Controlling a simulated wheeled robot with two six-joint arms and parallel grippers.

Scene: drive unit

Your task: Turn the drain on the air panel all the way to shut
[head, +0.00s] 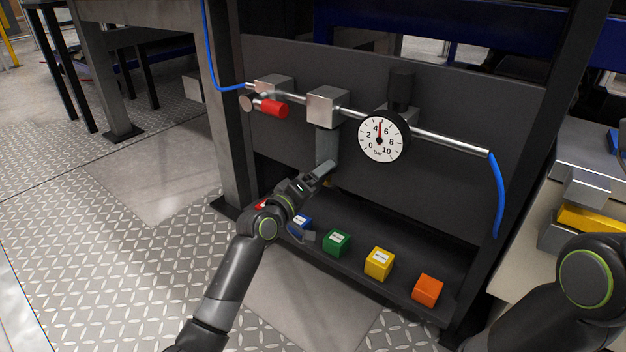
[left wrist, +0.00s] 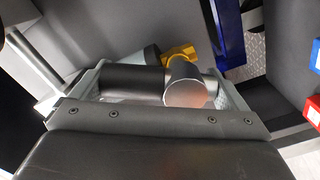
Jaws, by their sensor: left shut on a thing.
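The air panel (head: 285,60) carries a metal pipe with a silver block (head: 324,106) and a grey bowl (head: 327,146) hanging below it. My left gripper (head: 325,168) is at the bowl's lower end, shut on the drain. The drain is mostly hidden by the gripper in the head view. In the left wrist view a yellow part (left wrist: 180,54) shows just beyond the jaws, beside a dark cylinder (left wrist: 130,80) and a round metal end (left wrist: 186,93). How far the drain is turned cannot be told. My right gripper is out of view.
A round gauge (head: 384,137) on the pipe reads about 5 bar. A red-handled valve (head: 272,107) is at the left. Blue, green (head: 336,242), yellow (head: 379,263) and orange (head: 427,290) blocks sit on the ledge below. A blue hose (head: 498,195) hangs at the right.

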